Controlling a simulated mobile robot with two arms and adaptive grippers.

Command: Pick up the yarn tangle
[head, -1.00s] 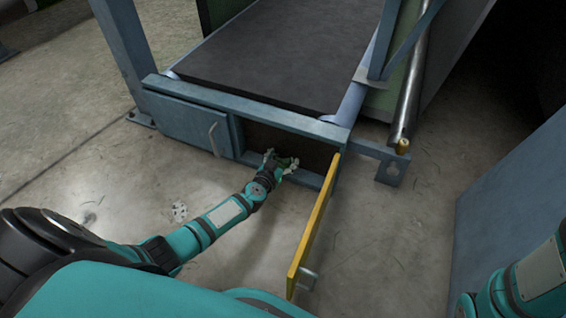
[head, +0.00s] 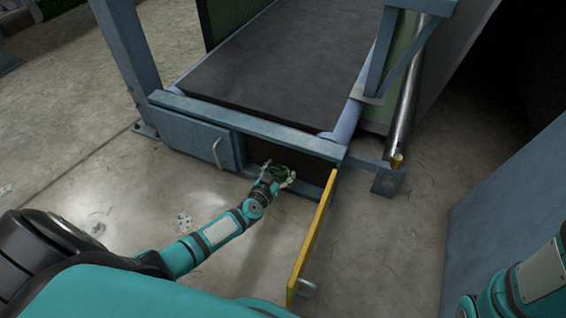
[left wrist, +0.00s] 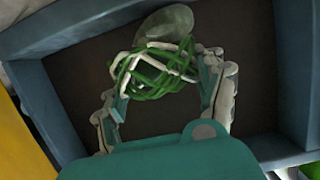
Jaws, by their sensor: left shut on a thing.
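The yarn tangle (left wrist: 155,72) is a loose ball of green and whitish strands. In the left wrist view it sits between the fingers of my left gripper (left wrist: 165,88), which is shut on it. In the head view the green tangle (head: 278,173) shows at the tip of my left gripper (head: 278,180), at the opening of the compartment under the dark belt. The fingers partly hide it. My right gripper is not in view; only part of my right arm shows at the lower right.
The yellow door (head: 313,240) stands open to the right of my left arm. A closed blue door with a handle (head: 195,138) is to the left of the opening. A grey-blue panel (head: 510,215) stands at the right. The concrete floor before the opening is mostly clear.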

